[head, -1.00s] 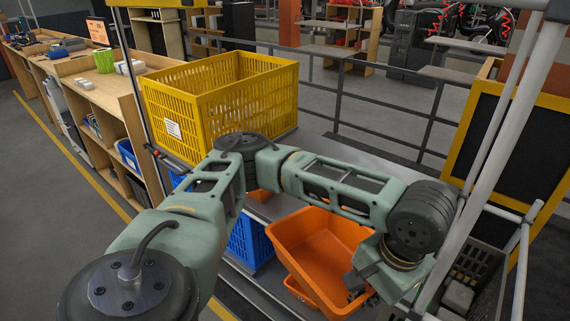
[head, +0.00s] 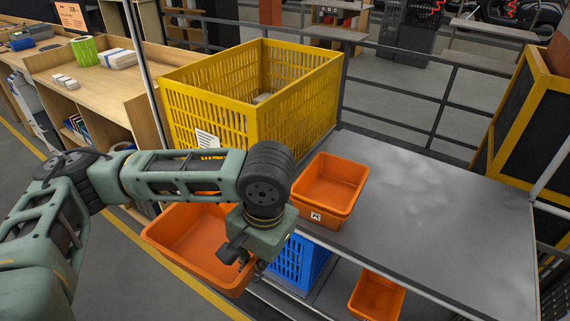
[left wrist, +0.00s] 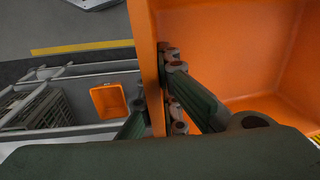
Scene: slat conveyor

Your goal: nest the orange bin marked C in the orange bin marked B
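My left gripper (head: 240,260) is shut on the near right rim of an orange bin (head: 190,235), which hangs tilted in front of the yellow crate. In the left wrist view the fingers pinch this bin's wall (left wrist: 255,45). No letter shows on it. Another orange bin (head: 332,180) sits on the grey table, with a second rim just beneath its own and a small white label that seems to read A. A third orange bin (head: 377,297) stands lower down, below the table's front edge; its letter is not visible. My right gripper is not in view.
A yellow slatted crate (head: 295,115) stands at the table's back left. A blue crate (head: 298,262) sits beneath the table. The right of the grey table (head: 430,210) is clear. A wooden shelf unit (head: 100,80) is at left, a dark railing behind.

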